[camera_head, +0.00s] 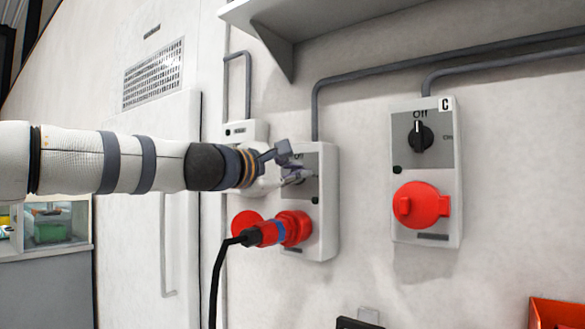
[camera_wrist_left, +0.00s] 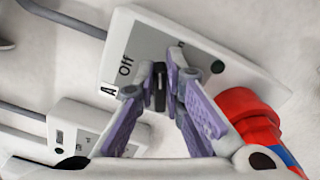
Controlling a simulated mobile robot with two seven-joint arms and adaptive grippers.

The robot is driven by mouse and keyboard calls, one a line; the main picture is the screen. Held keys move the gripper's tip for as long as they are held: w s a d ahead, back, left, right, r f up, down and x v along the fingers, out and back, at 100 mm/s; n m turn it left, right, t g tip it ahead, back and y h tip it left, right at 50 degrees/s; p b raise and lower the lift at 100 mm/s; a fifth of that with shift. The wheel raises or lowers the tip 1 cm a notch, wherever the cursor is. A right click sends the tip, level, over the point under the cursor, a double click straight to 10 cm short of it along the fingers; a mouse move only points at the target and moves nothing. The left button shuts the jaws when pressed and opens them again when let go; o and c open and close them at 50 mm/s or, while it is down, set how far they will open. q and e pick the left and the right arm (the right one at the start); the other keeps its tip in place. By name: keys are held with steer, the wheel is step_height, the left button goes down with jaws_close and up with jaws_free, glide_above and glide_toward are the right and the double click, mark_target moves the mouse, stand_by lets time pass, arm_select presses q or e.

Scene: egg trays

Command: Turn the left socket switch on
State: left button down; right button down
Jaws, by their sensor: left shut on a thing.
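The left socket box (camera_head: 322,215) is a light grey wall unit with a grey switch plate. A red plug (camera_head: 265,234) with a black cable sits in its red socket (camera_head: 293,228). My left gripper (camera_head: 291,172) is at the switch plate and hides the knob in the head view. In the left wrist view, the box (camera_wrist_left: 250,68) carries the label A and "Off". There my left gripper (camera_wrist_left: 160,88) is shut on the black switch knob (camera_wrist_left: 159,75). The fingers cover much of the knob, and its exact angle is hard to tell. My right gripper is out of view.
A second socket box (camera_head: 450,170), marked C, hangs at the right with its knob (camera_head: 420,137) pointing at "Off" and a red cap (camera_head: 421,205). A shelf (camera_head: 300,25) juts out above. The cable (camera_head: 216,275) hangs below the plug. An orange bin (camera_head: 555,312) is at lower right.

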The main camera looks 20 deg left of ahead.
arm_select(q)
steer(key=m, duration=0.4)
steer(key=shift+f, duration=0.25)
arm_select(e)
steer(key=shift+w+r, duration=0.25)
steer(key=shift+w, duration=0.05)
arm_select(q)
steer(key=shift+a+m, duration=0.1)
steer(key=shift+m, duration=0.4)
steer(key=c, duration=1.9)
jaws_free()
steer(key=shift+o, duration=1.1)
steer(key=shift+w+f, duration=0.15)
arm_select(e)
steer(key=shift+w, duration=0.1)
arm_select(q)
steer(key=v, duration=1.2)
